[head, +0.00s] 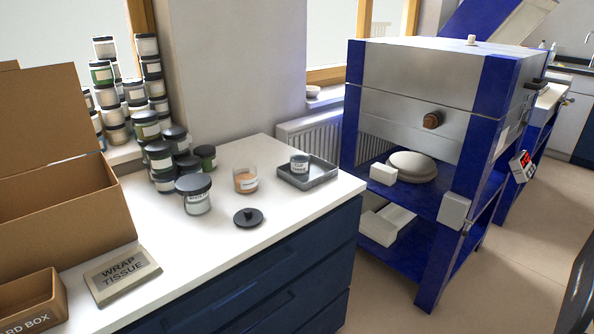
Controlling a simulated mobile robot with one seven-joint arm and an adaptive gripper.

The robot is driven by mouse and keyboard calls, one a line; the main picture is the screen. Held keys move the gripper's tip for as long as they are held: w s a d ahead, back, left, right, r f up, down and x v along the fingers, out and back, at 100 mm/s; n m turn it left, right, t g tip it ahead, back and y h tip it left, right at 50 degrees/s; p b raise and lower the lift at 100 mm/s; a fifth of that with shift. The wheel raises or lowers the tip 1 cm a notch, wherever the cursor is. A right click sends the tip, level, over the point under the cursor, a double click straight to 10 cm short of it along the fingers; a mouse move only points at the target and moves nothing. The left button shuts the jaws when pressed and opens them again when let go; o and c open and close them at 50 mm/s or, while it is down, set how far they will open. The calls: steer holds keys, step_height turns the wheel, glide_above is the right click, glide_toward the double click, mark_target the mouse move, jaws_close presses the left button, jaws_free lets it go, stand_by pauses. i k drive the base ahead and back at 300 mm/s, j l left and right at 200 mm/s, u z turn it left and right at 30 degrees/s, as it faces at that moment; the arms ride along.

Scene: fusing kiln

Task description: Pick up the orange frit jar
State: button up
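The orange frit jar (245,180) stands upright and open on the white counter, a small clear jar with orange contents and a pale label. A loose black lid (248,217) with a knob lies on the counter just in front of it. A jar with a dark lid and pale contents (196,195) stands close to its left. A grey metal tray (308,175) is to its right, holding a small labelled jar (299,163).
Dark-lidded jars (160,160) crowd behind left, with more stacked on the sill (105,75). A wrap tissue pack (122,273) and cardboard boxes (60,220) fill the left. The blue and grey kiln (430,100) stands right, past a floor gap. The counter's front right is clear.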

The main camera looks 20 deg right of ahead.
mark_target(245, 176)
steer(key=i+l+u, duration=0.45)
steer(key=l, duration=0.25)
steer(key=i+l+u, duration=0.25)
steer(key=l, duration=0.15)
steer(key=k, duration=0.1)
